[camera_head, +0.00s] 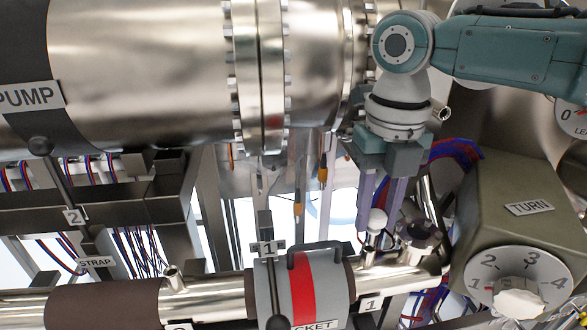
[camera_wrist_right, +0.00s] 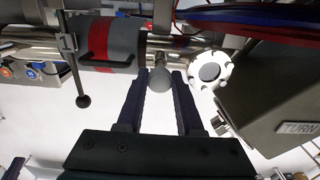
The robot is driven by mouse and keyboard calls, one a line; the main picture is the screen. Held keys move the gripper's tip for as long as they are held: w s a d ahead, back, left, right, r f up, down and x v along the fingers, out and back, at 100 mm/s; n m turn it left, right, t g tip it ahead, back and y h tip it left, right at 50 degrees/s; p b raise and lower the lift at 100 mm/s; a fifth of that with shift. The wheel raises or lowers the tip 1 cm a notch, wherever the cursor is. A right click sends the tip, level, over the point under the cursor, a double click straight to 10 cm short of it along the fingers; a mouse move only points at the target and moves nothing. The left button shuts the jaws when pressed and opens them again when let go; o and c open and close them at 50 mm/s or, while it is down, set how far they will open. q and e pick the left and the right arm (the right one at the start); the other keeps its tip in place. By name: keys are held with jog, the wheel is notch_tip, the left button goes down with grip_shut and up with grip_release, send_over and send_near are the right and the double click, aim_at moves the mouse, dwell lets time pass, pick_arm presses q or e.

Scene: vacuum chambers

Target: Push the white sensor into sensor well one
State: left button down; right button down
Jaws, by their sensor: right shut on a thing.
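The white sensor (camera_head: 377,221) has a pale rounded head and sits between the fingertips of my right gripper (camera_head: 383,212), which is shut on it. In the right wrist view the sensor's head (camera_wrist_right: 160,79) shows between the dark fingers of the right gripper (camera_wrist_right: 166,84). Below the sensor in the head view is a short metal stub on the pipe, sensor well one (camera_head: 369,257), near the label "1" (camera_head: 371,304). The sensor is upright over or in this stub; how deep it sits cannot be told. My left gripper is not in view.
A grey collar with a red band (camera_head: 304,285) and handle wraps the pipe to the left. A ribbed round knob (camera_head: 419,233) stands close to the right. The TURN box (camera_head: 525,205) with its numbered dial is further right. The large PUMP cylinder (camera_head: 150,65) is above.

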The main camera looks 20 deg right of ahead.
aim_at(373, 230)
jog(key=shift+f+b, duration=0.3)
jog(key=shift+f, duration=0.25)
dwell(0.4)
jog(key=shift+f, duration=0.35)
jog(key=shift+f+b, duration=0.1)
jog(key=shift+b, duration=0.25)
jog(key=shift+f+b, duration=0.5)
jog(key=shift+f, duration=0.25)
dwell(0.6)
jog(key=shift+c, duration=2.4)
grip_release()
jog(key=shift+r, duration=0.15)
jog(key=shift+r+p, duration=3.45)
